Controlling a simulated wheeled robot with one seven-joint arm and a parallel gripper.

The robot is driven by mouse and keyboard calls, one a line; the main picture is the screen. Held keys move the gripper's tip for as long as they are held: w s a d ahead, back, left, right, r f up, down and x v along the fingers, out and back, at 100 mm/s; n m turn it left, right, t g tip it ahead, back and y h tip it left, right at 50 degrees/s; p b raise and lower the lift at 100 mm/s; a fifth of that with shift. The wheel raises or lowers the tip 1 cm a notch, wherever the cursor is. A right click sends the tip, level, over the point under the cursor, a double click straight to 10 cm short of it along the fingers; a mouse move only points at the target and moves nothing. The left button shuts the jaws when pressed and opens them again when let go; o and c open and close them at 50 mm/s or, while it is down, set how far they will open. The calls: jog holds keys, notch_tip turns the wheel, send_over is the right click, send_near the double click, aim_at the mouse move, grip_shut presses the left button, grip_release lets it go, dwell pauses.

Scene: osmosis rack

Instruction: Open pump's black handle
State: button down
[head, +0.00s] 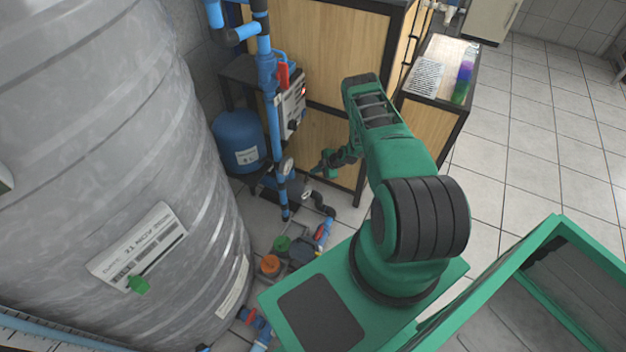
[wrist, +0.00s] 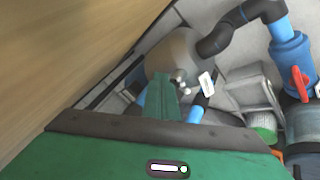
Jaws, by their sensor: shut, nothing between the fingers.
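My green gripper (head: 318,172) reaches down beside the blue vertical pipe, close to the pump (head: 290,188) on the floor. In the wrist view my gripper (wrist: 163,82) is shut and empty, its tip in front of the pump's rounded grey-beige body (wrist: 176,50). Small pale metal fittings (wrist: 180,82) show just right of the fingertip. Whether the tip touches the pump cannot be told. A black handle cannot be made out clearly; my gripper hides part of the pump.
A black elbow pipe (wrist: 228,34) joins a blue pipe with a red valve handle (wrist: 300,84). A large grey tank (head: 120,160) fills the left. A blue vessel (head: 240,140) and wooden cabinet (head: 325,145) stand behind. Tiled floor (head: 540,130) is clear at right.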

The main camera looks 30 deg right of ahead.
jog(key=shift+w+d, duration=0.1)
jog(key=shift+w, duration=0.55)
dwell(0.6)
jog(key=shift+s+a, duration=0.2)
jog(key=shift+a, duration=0.4)
jog(key=shift+s+a, duration=0.2)
jog(key=shift+a, duration=0.35)
jog(key=d+v, duration=0.1)
jog(key=v, duration=1)
jog(key=shift+w+d, duration=0.3)
jog(key=shift+w, duration=0.1)
jog(key=shift+a, duration=0.1)
